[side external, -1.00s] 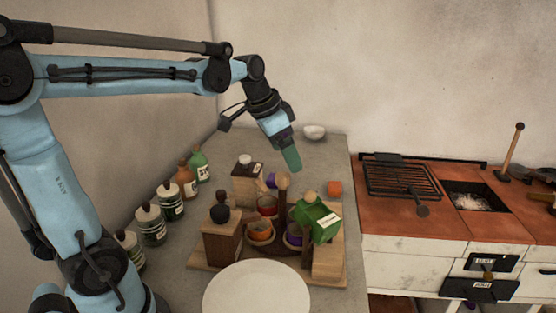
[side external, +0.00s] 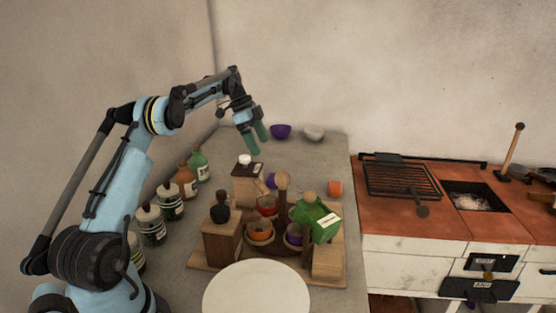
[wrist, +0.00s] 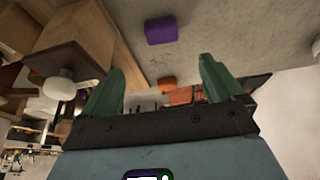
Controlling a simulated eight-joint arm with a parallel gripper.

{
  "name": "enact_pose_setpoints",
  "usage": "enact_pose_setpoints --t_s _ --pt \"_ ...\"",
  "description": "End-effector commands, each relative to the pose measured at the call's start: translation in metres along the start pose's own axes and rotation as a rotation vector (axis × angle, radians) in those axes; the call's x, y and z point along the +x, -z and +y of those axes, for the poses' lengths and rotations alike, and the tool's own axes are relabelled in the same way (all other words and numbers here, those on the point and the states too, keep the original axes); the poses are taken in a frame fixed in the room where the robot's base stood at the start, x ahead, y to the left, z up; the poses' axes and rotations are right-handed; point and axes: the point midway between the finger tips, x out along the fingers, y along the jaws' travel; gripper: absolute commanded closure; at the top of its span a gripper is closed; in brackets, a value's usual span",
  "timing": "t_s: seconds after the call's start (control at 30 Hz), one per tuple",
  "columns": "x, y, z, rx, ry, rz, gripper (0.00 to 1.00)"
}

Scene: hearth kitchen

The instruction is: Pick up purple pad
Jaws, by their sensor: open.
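The purple pad (wrist: 161,29) lies on the grey counter near the top centre of the wrist view. In the side view the purple pad (side external: 271,180) is a small patch, partly hidden behind the wooden rack's parts. My gripper (side external: 256,145) hangs above the back of the counter, up and to the left of the pad in that view. Its two green fingers are apart and empty. In the wrist view my gripper (wrist: 161,66) has the pad beyond its fingertips, between their lines and not touched.
A wooden box with a white knob (wrist: 60,87) stands close beside the pad. An orange block (side external: 335,188) lies to the right. Purple (side external: 281,131) and white (side external: 314,133) bowls stand at the back. Several bottles (side external: 170,201) line the left edge. A white plate (side external: 256,291) is in front.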

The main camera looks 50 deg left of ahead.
Motion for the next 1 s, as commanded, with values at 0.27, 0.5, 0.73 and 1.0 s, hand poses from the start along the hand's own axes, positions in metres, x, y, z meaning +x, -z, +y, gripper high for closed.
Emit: enact_pose_setpoints --t_s 0.27,0.5,0.73,1.0 --pt "0.028 -0.005 -0.002 0.014 -0.005 0.005 0.06" --pt "0.064 -0.004 -0.002 0.013 -0.005 0.005 0.06" --pt "0.079 -0.005 -0.003 0.012 -0.005 0.005 0.06" --pt "0.116 -0.004 -0.004 0.012 -0.004 0.005 0.06"
